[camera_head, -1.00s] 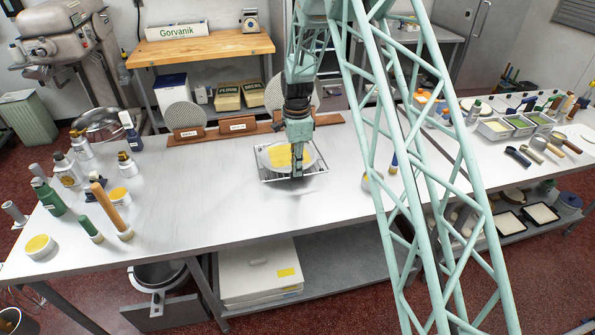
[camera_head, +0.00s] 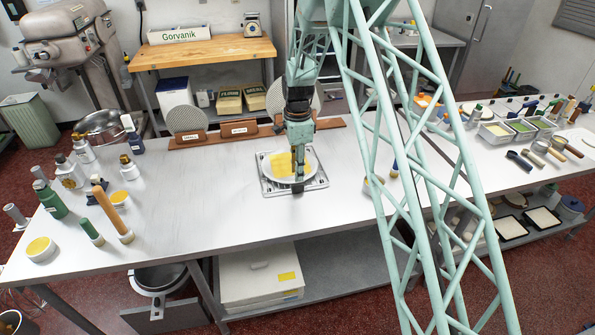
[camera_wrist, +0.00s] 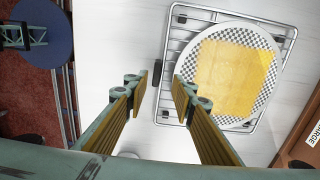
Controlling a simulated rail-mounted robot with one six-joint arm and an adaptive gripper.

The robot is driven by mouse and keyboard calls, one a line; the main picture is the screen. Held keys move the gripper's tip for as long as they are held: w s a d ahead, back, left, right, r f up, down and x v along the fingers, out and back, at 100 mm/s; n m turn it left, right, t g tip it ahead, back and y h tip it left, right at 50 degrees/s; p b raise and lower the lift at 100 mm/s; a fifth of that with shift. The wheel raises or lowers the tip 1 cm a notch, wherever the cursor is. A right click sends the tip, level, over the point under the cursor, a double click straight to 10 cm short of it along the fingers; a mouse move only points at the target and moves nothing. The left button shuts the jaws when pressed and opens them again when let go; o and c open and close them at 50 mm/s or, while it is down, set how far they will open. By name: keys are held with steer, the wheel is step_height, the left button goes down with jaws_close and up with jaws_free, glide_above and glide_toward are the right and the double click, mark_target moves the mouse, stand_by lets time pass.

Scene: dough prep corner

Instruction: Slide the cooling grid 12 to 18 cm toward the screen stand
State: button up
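The cooling grid (camera_head: 322,182), a rectangular metal wire rack, lies on the white table near its middle. A round plate with a checked rim and a yellow square (camera_head: 283,163) sits on it. My gripper (camera_head: 298,188) is low at the grid's front edge. In the wrist view, my gripper (camera_wrist: 158,82) is open, with one finger over the near rail of the grid (camera_wrist: 174,45) and the other outside it. A small dark block shows between the fingers. The screen stand (camera_head: 215,136), a long brown wooden base with upright round screens, is behind the grid.
Bottles and a rolling pin (camera_head: 112,213) stand at the table's left. Trays (camera_head: 495,132) and utensils are at the right. The table is clear left of the grid and between grid and stand. My lattice arm hides part of the right side.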

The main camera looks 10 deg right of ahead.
steer(key=shift+r, duration=0.1)
step_height(320, 180, up, 12)
stand_by(0.8)
stand_by(0.4)
steer(key=s+r+n+t+b, duration=0.1)
steer(key=s+r+n+b, duration=0.35)
steer(key=s+r, duration=0.7)
steer(key=s+r+n+t+b, duration=0.1)
steer(key=s+r+n+b, duration=0.3)
steer(key=s+r, duration=0.8)
steer(key=s+f+n+b, duration=0.1)
steer(key=s+f+n, duration=0.1)
steer(key=s, duration=0.9)
steer(key=s+f+n+t+b, duration=0.1)
steer(key=s+f+n+b, duration=0.1)
steer(key=s, duration=1)
steer(key=s+f+n+t+b, duration=0.1)
steer(key=s+n, duration=0.4)
steer(key=s, duration=0.6)
step_height(320, 180, down, 2)
steer(key=shift+s+d+f+b, duration=0.2)
steer(key=shift+d+b, duration=0.1)
steer(key=shift+b, duration=0.25)
